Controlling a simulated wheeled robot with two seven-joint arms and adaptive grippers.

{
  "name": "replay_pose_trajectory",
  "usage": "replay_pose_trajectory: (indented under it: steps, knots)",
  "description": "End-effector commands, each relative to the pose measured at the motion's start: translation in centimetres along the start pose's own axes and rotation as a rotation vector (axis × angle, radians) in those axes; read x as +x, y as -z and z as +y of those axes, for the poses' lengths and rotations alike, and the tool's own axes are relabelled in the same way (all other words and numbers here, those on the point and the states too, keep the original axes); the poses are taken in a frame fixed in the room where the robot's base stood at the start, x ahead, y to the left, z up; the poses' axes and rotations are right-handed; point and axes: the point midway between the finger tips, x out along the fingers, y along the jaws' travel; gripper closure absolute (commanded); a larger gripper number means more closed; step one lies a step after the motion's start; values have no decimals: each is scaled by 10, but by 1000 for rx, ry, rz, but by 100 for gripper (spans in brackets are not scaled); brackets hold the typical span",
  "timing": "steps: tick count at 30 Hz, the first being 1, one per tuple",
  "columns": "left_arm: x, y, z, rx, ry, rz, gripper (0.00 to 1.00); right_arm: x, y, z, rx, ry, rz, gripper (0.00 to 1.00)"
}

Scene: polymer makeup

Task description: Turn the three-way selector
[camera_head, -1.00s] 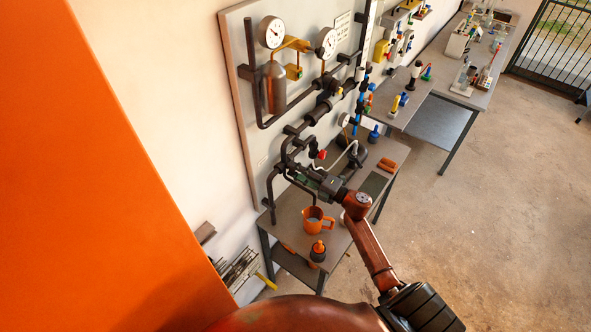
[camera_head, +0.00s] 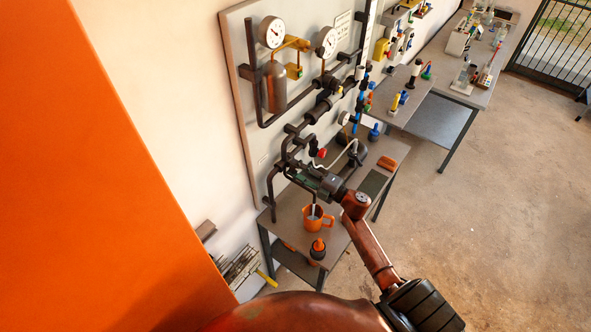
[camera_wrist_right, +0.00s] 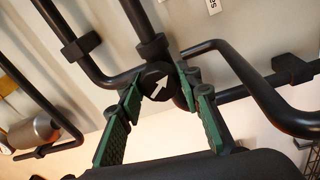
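The three-way selector (camera_wrist_right: 158,82) is a round black knob with a white arrow, at a pipe junction in the right wrist view. Its arrow points up and to the right there. My right gripper (camera_wrist_right: 160,90) has its green-padded fingers on either side of the knob, the tips seeming to meet its edges. In the head view my right gripper (camera_head: 311,177) reaches the dark pipework above the small table and hides the knob. An orange mug (camera_head: 326,223) stands below, with a pale streak above its mouth. My left gripper is not in view.
A panel (camera_head: 250,130) with gauges (camera_head: 272,32) and pipes stands behind. The small table (camera_head: 290,208) holds a dark bottle with an orange top (camera_head: 318,249) and an orange block (camera_head: 387,162). Black pipes (camera_wrist_right: 235,60) run close around the fingers. The floor at right is clear.

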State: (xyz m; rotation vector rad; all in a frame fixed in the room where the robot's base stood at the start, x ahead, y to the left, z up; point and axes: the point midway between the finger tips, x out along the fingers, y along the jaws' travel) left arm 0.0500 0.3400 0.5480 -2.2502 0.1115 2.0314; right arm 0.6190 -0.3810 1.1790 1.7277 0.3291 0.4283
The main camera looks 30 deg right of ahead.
Motion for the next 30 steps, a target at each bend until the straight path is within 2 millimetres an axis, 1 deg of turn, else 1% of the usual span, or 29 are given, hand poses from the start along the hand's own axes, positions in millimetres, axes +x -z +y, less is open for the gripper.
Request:
replay_pose_trajectory:
  steps: [1,6,13,17,20,27,30]
  knots:
    - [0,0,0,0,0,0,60,0,0,0,0,0,0,63]
    - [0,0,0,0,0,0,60,0,0,0,-1,0,1,52]
    - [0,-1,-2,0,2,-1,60,0,1,0,-1,0,1,52]
    - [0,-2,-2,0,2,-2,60,-6,0,0,-1,1,1,52]
    - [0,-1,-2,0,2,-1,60,-20,0,-2,0,3,0,52]
    - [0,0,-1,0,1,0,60,-71,0,-1,-1,3,0,52]
    - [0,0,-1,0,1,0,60,-89,0,-1,0,2,0,52]
